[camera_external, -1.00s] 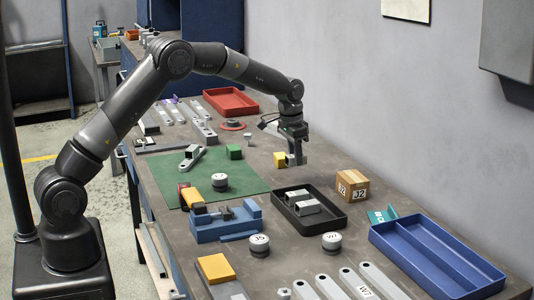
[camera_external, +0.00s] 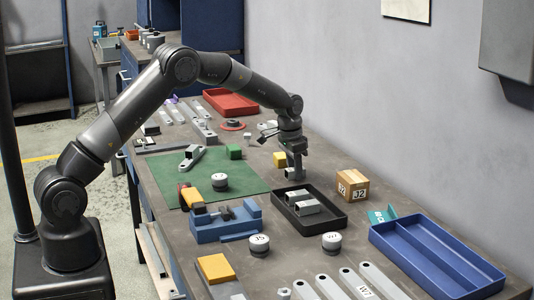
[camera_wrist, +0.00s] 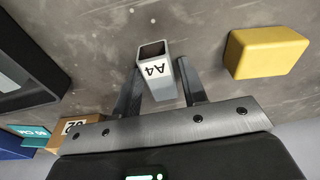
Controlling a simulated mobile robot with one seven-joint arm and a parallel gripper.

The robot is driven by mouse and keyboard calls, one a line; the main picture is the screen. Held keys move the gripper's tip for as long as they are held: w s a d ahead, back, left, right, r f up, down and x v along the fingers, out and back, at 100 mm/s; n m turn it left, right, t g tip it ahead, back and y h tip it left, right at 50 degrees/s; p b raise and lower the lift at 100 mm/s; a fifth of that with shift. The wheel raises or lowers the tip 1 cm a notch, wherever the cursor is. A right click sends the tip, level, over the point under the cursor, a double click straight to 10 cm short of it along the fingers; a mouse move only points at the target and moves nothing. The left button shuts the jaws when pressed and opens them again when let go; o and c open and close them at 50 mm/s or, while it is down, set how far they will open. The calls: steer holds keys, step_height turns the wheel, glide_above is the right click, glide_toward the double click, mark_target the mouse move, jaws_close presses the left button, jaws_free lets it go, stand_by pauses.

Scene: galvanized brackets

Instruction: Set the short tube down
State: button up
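The short tube (camera_wrist: 160,72) is a grey square hollow tube marked A4, with its open end facing the wrist camera's far side. My gripper (camera_wrist: 160,82) has one finger on each side of it and is shut on it. In the external view my gripper (camera_external: 295,174) points down close to the table, just behind the black tray (camera_external: 337,223). The tube is hard to pick out from the fingers there. I cannot tell whether its lower end touches the table.
A yellow block (camera_external: 280,159) stands close beside my gripper; it also shows in the wrist view (camera_wrist: 267,52). Grey tubes (camera_external: 308,207) lie in the black tray. A cardboard box (camera_external: 352,186) is to the right. A green mat (camera_external: 245,183) lies to the left.

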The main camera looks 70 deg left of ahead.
mark_target(290, 170)
steer(key=shift+o, duration=0.9)
step_height(290, 170, up, 12)
steer(key=s+r, duration=0.1)
steer(key=s, duration=0.1)
steer(key=s+d+r+t, duration=0.1)
steer(key=s+d+r, duration=0.5)
steer(key=s+r, duration=0.25)
steer(key=s+d+r+t, duration=0.1)
steer(key=s+d+r, duration=0.15)
steer(key=s, duration=0.55)
steer(key=s+d+r, duration=0.2)
steer(key=s+d, duration=0.2)
steer(key=s, duration=0.3)
steer(key=s+d+r+t, duration=0.1)
steer(key=s+d+r, duration=0.2)
steer(key=s, duration=0.5)
steer(key=s+d+f+t, duration=0.1)
steer(key=s+f, duration=0.4)
steer(key=s, duration=0.7)
steer(key=shift+s+d+f, duration=0.15)
steer(key=shift+d, duration=0.35)
